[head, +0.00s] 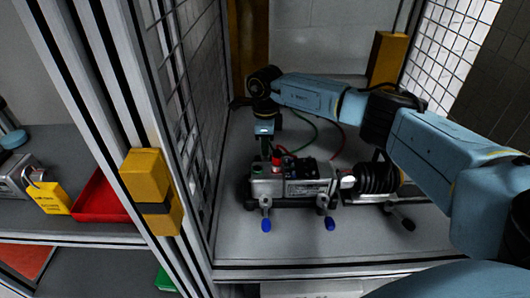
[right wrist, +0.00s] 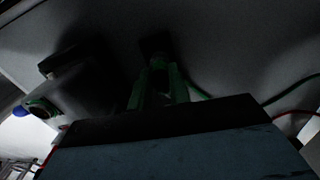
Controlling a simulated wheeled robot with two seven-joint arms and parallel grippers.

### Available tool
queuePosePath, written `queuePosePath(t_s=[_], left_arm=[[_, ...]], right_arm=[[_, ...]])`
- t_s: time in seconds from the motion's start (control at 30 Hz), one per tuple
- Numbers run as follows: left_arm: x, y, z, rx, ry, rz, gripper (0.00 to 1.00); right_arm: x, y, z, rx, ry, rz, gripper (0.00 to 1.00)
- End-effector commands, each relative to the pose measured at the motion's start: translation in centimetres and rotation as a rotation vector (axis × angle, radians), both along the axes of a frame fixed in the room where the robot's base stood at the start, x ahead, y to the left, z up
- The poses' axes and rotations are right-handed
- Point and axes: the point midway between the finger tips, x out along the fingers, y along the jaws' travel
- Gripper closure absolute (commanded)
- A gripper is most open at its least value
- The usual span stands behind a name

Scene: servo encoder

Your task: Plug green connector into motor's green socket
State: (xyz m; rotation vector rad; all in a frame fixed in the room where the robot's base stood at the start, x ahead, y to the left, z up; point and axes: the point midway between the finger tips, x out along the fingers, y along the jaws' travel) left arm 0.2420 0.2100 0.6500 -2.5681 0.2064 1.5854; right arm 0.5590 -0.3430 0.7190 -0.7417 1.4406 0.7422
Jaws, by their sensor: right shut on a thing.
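My right gripper (head: 265,146) points down just above the left end of the grey motor unit (head: 292,187). It is shut on the green connector (right wrist: 158,82), which shows dark between the fingers in the right wrist view. A green cable (head: 304,122) trails from it to the right. In the right wrist view a dark round opening with a greenish rim (right wrist: 40,108), apparently the green socket, lies left of the fingers, apart from the connector. In the head view the socket is hard to make out under the gripper. My left gripper is not in view.
A red plug (head: 277,160) and red cable (head: 341,134) are at the motor's top. Blue-tipped clamp handles (head: 266,225) stick out in front. A dark ribbed cylinder (head: 376,178) stands right. Mesh walls (head: 197,100) enclose the bench; a red tray (head: 98,200) and yellow padlock (head: 50,198) lie outside left.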

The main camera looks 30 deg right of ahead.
Motion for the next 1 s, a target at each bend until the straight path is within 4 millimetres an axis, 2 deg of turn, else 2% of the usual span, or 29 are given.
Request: queuePosePath(t_s=[1.0], left_arm=[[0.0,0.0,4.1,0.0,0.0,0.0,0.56]], right_arm=[[0.0,0.0,4.9,0.0,0.0,0.0,1.0]])
